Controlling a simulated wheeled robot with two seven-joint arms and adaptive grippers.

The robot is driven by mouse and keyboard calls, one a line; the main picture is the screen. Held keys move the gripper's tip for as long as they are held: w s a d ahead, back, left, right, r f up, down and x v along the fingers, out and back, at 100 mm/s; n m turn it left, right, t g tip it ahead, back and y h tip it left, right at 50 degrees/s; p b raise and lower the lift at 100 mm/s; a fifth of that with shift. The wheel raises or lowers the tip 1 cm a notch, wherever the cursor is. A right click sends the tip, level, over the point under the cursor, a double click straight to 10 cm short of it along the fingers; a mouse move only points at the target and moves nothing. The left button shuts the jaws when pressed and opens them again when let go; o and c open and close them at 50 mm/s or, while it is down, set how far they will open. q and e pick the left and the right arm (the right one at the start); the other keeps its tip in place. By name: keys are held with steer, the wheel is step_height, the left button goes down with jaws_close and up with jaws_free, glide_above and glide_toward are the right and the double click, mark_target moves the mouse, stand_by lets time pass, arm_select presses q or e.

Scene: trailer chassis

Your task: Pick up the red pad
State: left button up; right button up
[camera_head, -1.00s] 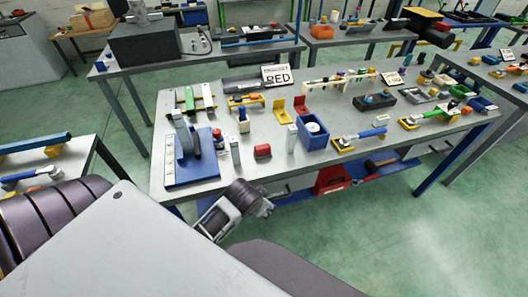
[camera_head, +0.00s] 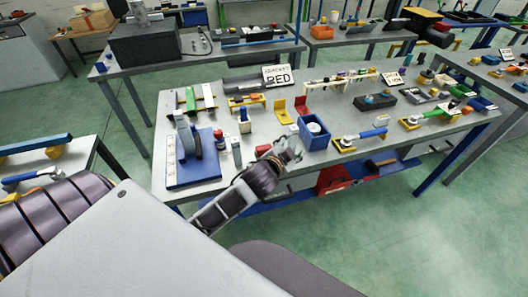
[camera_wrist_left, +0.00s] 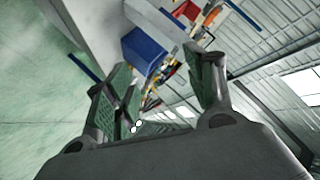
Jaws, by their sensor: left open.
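The small red pad (camera_head: 262,150) lies near the front edge of the middle workbench, and my left gripper partly covers it in the head view. My left gripper (camera_head: 287,151) is open and empty, over the bench's front edge just right of the pad. In the left wrist view its two green-lined fingers (camera_wrist_left: 165,78) are spread with nothing between them. I cannot make out the pad for certain in that view. My right gripper is in neither view.
A blue bin (camera_head: 314,133) stands right of my left gripper and also shows in the wrist view (camera_wrist_left: 144,50). A white upright block (camera_head: 236,152) stands left of the pad. A blue base with posts (camera_head: 190,174) is further left. Red and yellow stands (camera_head: 282,114) are behind.

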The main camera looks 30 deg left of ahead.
arm_select(q)
steer(key=w+d+r+m+t+h, duration=0.3)
steer(key=d+r+m+h, duration=0.15)
steer(key=r, duration=0.35)
steer(key=w+d+r+m+t+h, duration=0.2)
steer(key=d+r+m+t+h, duration=0.1)
steer(key=r+m, duration=0.35)
steer(key=s+d+r+m+g+h, duration=0.2)
steer(key=d+m+g+h, duration=0.35)
steer(key=m, duration=0.35)
steer(key=s+d+r+m+g+h, duration=0.1)
steer(key=s+d+m+g+h, duration=0.1)
steer(key=d+m+g+h, duration=0.55)
steer(key=a+f+m+g+y, duration=0.4)
steer(key=a+f+m+y, duration=0.5)
steer(key=a+f+m, duration=0.15)
steer(key=a+f+g+y, duration=0.1)
steer(key=a+y, duration=0.8)
steer(key=a, duration=1.4)
steer(key=shift+a+f+g, duration=0.25)
steer(key=shift+f+g, duration=0.1)
steer(key=shift+g, duration=0.05)
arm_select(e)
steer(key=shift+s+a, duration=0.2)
